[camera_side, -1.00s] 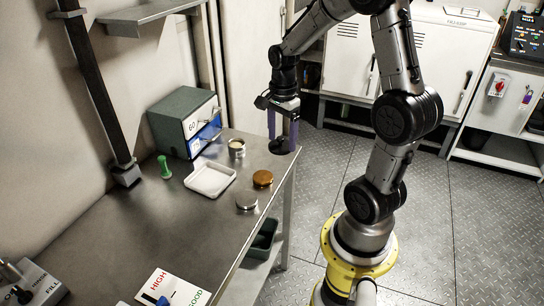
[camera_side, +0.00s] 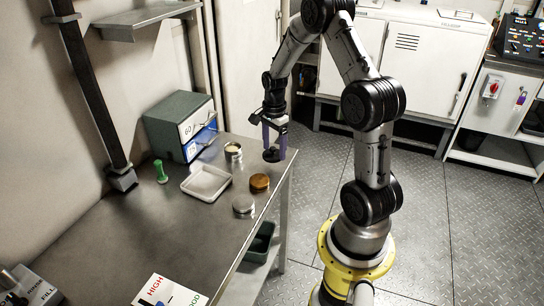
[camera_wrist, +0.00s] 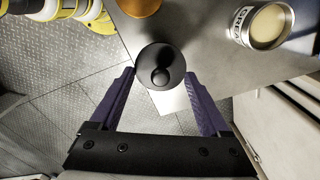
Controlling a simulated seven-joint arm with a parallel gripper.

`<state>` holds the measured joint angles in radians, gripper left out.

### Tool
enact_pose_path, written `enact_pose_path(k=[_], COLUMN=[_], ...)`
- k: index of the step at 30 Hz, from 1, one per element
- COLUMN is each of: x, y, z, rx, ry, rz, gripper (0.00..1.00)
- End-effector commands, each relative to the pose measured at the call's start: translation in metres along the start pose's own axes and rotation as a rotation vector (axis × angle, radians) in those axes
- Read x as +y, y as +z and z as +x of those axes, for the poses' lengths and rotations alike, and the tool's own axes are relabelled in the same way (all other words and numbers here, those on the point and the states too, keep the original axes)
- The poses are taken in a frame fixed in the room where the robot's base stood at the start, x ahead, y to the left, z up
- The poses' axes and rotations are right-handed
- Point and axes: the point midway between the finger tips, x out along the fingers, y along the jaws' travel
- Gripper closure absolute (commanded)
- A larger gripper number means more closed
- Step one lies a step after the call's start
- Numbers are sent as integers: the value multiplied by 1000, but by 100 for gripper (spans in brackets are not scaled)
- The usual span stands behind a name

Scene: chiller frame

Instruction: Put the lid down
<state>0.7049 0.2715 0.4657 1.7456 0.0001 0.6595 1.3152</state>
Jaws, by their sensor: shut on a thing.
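My gripper (camera_side: 274,145) has purple fingers and is shut on a round black lid with a knob (camera_side: 271,155). In the wrist view the lid (camera_wrist: 160,58) sits between the fingertips of my gripper (camera_wrist: 160,75), its knob facing the camera. In the side view the lid is near the table's right edge, to the right of an open tin (camera_side: 233,153). The tin shows pale contents and a partly readable label in the wrist view (camera_wrist: 262,27). How high the lid is above the table is hard to tell.
On the metal table (camera_side: 150,225) are a white tray (camera_side: 205,183), a copper-coloured round piece (camera_side: 259,183), a silver round tin (camera_side: 243,205) and a green object (camera_side: 161,171). A drawer box (camera_side: 180,125) stands at the back. A dark bin (camera_side: 261,240) is below the right edge.

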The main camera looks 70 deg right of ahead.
Motion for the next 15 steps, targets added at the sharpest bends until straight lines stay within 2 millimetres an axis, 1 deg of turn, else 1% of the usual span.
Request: enact_pose_path(k=[1,8,9,15], x=[-4,-13,-15,-14], y=[-1,-3,-4,-4], z=[5,16,19,45], rx=[0,0,0,0], ry=[1,0,1,1], rz=[0,0,0,0], gripper=[72,72,72,72])
